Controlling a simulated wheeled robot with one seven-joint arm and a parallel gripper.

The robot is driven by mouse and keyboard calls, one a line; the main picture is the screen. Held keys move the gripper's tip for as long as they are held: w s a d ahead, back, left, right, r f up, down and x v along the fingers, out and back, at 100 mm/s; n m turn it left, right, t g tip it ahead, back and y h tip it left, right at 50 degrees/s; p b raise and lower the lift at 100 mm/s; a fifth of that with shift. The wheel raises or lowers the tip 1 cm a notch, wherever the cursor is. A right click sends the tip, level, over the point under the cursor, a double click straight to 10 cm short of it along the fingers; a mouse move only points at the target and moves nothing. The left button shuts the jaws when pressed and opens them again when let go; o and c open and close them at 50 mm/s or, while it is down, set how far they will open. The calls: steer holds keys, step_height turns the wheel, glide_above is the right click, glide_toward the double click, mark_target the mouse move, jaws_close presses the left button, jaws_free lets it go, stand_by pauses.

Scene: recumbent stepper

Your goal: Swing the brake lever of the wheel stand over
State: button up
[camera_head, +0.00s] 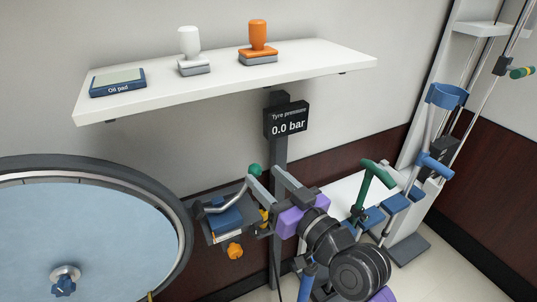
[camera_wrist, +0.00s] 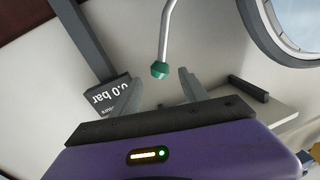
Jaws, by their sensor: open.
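The brake lever (camera_head: 228,203) is a curved metal rod ending in a green knob (camera_head: 255,169), beside the wheel. In the wrist view the rod comes down from the top edge and its green knob (camera_wrist: 160,70) hangs between the lines of my two fingers. My gripper (camera_head: 264,174) is open, with nothing held. Its fingertips are close to the knob; in the wrist view my gripper (camera_wrist: 160,80) has a finger on each side of it. I cannot tell whether either finger touches it. The lever's foot is at a blue block (camera_head: 228,217) on the stand, partly hidden.
The large wheel (camera_head: 183,230) fills the lower left. A white shelf (camera_head: 215,88) with an oil pad and two stamps hangs above. A display reading 0.0 bar (camera_head: 288,122) stands behind my gripper. An orange knob (camera_head: 235,250) sits below the lever; a green-handled stepper (camera_head: 375,178) is right.

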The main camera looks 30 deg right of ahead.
steer(key=shift+a+f, duration=0.15)
steer(key=shift+f, duration=0.05)
steer(key=w+a+p, duration=0.1)
steer(key=w, duration=0.6)
steer(key=shift+w, duration=0.3)
jaws_close()
stand_by(1.1)
